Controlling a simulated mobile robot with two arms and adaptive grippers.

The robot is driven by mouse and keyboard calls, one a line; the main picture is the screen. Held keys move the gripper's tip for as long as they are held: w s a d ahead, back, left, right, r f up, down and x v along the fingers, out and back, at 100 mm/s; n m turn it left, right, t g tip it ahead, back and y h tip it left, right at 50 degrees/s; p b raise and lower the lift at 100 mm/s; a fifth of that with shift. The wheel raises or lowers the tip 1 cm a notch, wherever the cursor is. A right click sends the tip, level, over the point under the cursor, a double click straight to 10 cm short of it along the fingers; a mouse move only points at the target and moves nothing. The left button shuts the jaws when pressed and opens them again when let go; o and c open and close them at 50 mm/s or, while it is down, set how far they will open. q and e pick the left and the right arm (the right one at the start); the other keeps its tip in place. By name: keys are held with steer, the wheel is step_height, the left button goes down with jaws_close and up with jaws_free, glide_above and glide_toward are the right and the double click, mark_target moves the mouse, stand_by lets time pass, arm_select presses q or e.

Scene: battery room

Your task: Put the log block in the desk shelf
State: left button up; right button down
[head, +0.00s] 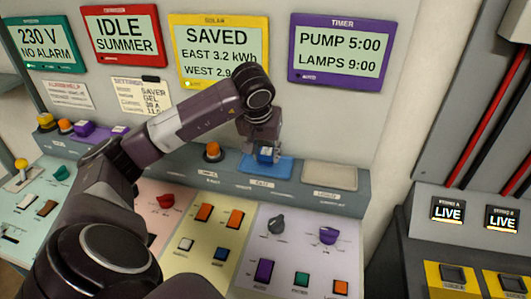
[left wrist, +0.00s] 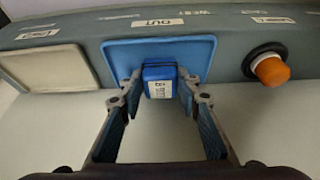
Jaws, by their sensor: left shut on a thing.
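A small blue block (head: 265,155) with a white label is between the fingertips of my left gripper (head: 262,150). In the left wrist view the block (left wrist: 159,80) sits between both fingers, and my left gripper (left wrist: 160,92) is shut on it. The label's print is too small to read surely. The block is over a blue tray pad (head: 283,168) on the grey ledge (head: 222,172); I cannot tell whether it touches the pad. The pad also shows in the left wrist view (left wrist: 195,52). I cannot make out which part is the desk shelf. My right gripper is out of view.
A pale pad (head: 330,175) lies right of the blue one, and an orange knob (head: 212,150) stands left of it. Knobs and switches cover the sloped desk (head: 300,220) below. Purple blocks (head: 84,130) are on the left ledge. Framed displays (head: 220,45) hang behind.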

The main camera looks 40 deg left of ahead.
arm_select(q)
steer(key=shift+f, duration=0.2)
steer(key=shift+f, duration=0.15)
steer(key=o, duration=1.2)
steer(key=shift+c, duration=0.2)
steer(key=shift+r, duration=0.3)
steer(key=v, duration=1.1)
steer(key=shift+s+r, duration=0.25)
steer(key=shift+r, duration=0.05)
steer(key=shift+d, duration=0.1)
